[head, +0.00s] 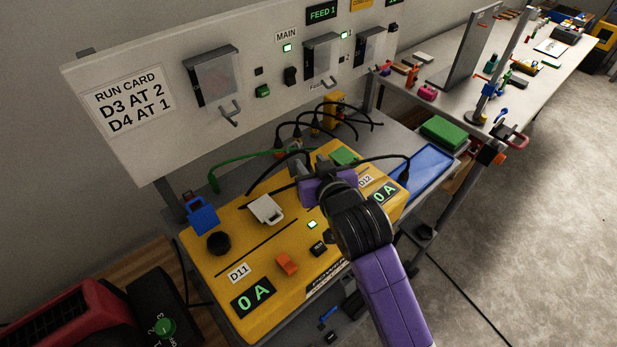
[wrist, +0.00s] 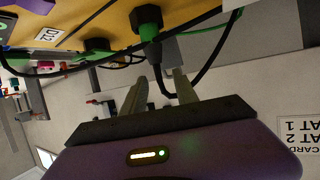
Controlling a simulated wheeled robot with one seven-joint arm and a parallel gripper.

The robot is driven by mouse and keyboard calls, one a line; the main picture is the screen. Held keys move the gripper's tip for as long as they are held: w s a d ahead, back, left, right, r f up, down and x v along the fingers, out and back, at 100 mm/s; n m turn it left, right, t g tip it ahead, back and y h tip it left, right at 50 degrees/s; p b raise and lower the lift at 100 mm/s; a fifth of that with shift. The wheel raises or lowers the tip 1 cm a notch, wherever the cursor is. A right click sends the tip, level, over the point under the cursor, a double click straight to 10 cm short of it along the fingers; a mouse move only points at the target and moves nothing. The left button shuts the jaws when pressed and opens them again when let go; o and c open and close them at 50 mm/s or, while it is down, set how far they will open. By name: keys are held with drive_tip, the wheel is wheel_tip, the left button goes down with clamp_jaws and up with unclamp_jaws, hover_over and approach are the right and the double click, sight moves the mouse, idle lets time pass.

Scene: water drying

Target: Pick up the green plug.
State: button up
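In the wrist view a green plug (wrist: 148,20) with a dark lower body and a black cable sits against the yellow power box (wrist: 112,24). My gripper (wrist: 165,72) has its two fingers apart, with a gap between them. The fingertips are just short of the plug's cable end, and the cable loops down near them. I cannot tell whether they touch. In the head view my gripper (head: 296,163) is low over the back of the yellow box (head: 262,250). There the plug is largely hidden by the gripper and cables.
A green cable (head: 238,160) runs behind the box, and several black cables arch at its back. The white panel (head: 160,110) with clear covers stands behind. A blue tray (head: 430,170) lies to the right. A white switch piece (head: 265,209) and a black knob (head: 218,243) rise from the box.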

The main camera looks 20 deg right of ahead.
drive_tip(key=shift+x, duration=1.45)
drive_tip(key=shift+d, duration=0.1)
clamp_jaws()
